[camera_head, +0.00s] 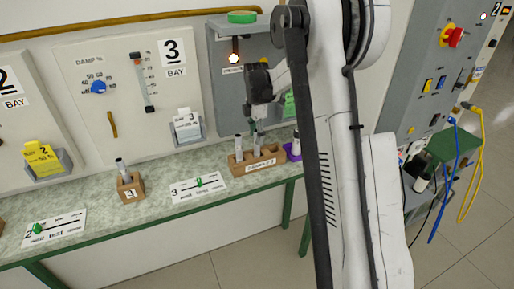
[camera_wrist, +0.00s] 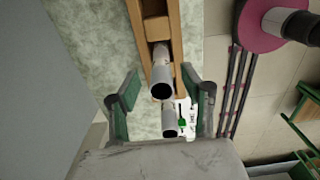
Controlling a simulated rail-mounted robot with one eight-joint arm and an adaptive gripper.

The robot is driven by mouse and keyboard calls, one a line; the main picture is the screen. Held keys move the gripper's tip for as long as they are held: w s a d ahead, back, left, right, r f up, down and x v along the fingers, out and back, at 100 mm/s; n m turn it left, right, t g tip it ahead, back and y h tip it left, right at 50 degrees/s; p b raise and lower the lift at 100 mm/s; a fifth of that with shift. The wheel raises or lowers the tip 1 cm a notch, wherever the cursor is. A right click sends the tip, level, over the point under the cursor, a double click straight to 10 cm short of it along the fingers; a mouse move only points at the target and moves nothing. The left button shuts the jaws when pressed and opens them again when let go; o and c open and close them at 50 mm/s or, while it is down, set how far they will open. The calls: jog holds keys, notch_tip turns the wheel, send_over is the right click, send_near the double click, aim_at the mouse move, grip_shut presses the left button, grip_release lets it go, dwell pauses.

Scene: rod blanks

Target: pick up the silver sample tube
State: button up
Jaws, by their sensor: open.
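Two silver tubes stand upright in a wooden rack (camera_head: 266,162): one at the left end (camera_head: 239,147) and one near the middle (camera_head: 257,147). My gripper (camera_head: 257,127) hangs over the rack, by the middle tube. In the wrist view a silver tube (camera_wrist: 162,87) shows between the open fingers of my gripper (camera_wrist: 161,88), with the rack (camera_wrist: 176,38) running upward from it. A second silver tube (camera_wrist: 170,123) shows lower. The fingers look clear of both tubes; the height gap is hard to judge. Another silver-topped tube (camera_head: 121,165) stands in the small wooden block (camera_head: 131,188).
The rack stands on a speckled bench (camera_head: 98,199). A card with a green slider (camera_head: 198,185) lies left of it, and a purple object (camera_head: 293,151) sits right of it. A grey cabinet (camera_head: 224,84) rises behind. My arm hides much of the bench's right end.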

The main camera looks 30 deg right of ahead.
aim_at(257, 148)
jog(key=shift+s+d+f+p, duration=0.1)
jog(key=shift+f+p, duration=0.5)
jog(key=shift+f, duration=2.15)
jog(key=c, duration=1)
